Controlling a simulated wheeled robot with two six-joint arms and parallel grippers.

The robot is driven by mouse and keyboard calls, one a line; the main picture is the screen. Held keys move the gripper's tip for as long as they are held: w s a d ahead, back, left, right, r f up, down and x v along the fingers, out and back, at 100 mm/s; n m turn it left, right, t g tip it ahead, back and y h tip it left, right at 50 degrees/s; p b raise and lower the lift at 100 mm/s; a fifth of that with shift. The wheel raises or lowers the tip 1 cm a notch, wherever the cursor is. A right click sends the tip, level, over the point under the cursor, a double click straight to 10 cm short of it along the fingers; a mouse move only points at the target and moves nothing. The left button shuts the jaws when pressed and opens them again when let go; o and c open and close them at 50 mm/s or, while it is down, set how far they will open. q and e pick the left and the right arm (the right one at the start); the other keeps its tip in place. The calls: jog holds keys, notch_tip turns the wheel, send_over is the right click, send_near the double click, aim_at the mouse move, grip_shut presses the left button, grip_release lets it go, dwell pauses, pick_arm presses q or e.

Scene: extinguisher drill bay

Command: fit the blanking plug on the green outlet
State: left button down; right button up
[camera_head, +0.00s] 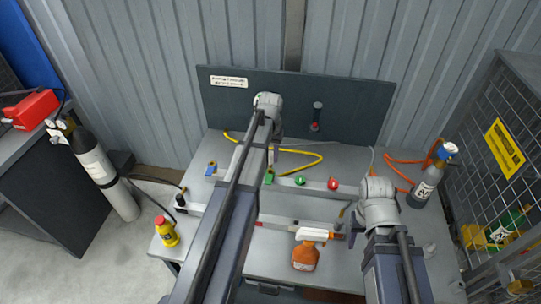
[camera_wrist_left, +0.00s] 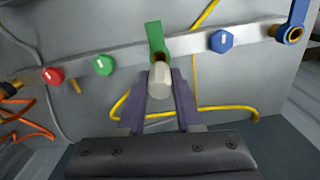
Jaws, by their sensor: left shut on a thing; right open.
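In the left wrist view my left gripper (camera_wrist_left: 160,92) is shut on a pale, rounded blanking plug (camera_wrist_left: 159,79). The green outlet (camera_wrist_left: 156,38) stands on the grey rail right beyond it. The plug overlaps the outlet's lower end in the picture; I cannot tell whether they touch. My right gripper (camera_head: 350,235) is open and empty over the front right of the bench, near the orange spray bottle (camera_head: 305,254).
The rail carries a green knob (camera_head: 300,181), a red knob (camera_head: 333,184) and a blue outlet (camera_head: 211,168); a blue knob (camera_wrist_left: 222,41) shows in the wrist view. A yellow hose (camera_head: 314,161) lies behind. A grey cylinder (camera_head: 424,186) stands right, a yellow bottle (camera_head: 166,231) left.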

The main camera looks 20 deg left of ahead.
aim_at(271, 164)
pick_arm(q)
jog(key=shift+f+b, duration=0.5)
jog(key=shift+f, duration=0.15)
dwell(1.3)
jog(key=shift+f+b, duration=0.9)
jog(key=shift+b, duration=0.05)
jog(key=shift+f+b, duration=0.8)
dwell(0.6)
jog(key=c, duration=0.5)
grip_release()
notch_tip(271, 164, up, 8)
jog(key=p, duration=0.8)
